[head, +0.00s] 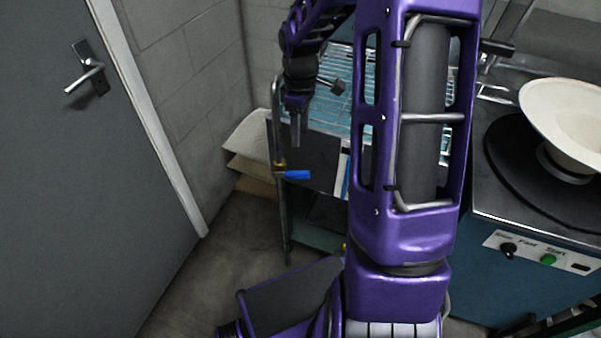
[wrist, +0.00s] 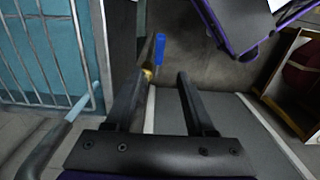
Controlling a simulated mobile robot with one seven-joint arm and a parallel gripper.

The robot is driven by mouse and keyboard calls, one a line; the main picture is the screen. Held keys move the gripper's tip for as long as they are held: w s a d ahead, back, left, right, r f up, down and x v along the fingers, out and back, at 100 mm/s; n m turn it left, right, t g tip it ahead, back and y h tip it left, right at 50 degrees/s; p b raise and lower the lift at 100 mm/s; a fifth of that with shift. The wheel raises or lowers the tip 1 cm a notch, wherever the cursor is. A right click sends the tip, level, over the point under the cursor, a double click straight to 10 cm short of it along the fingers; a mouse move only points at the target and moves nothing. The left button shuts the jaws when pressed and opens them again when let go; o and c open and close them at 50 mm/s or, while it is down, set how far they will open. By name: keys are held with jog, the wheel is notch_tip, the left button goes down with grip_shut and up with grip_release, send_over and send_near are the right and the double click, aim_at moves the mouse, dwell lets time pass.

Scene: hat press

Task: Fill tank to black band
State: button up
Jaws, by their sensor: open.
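A grey metal pipe (head: 277,120) stands upright left of the worktop, with a brass valve and a blue lever (head: 297,175) pointing right. In the wrist view the blue lever (wrist: 160,48) shows beyond my fingertips, close to the line between them, with the brass valve body (wrist: 148,74) near the left finger. My gripper (head: 296,130) is above the lever in the head view, pointing down. In the wrist view my gripper (wrist: 158,80) is open and empty. I cannot make out a tank, a water level or a black band; my arm hides part of the middle.
A grey door (head: 70,200) with a handle (head: 88,76) is at the left. A press (head: 500,215) with a pale hat-shaped piece (head: 570,115) and control knobs stands at the right. Pale stacked sheets (head: 250,140) lie behind the pipe. The floor (head: 200,275) by the door is clear.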

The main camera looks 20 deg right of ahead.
aim_at(300, 172)
notch_tip(300, 172, down, 16)
jog(key=b, duration=0.2)
jog(key=shift+r+b, duration=0.25)
jog(key=shift+b, duration=0.1)
grip_shut()
dwell(1.2)
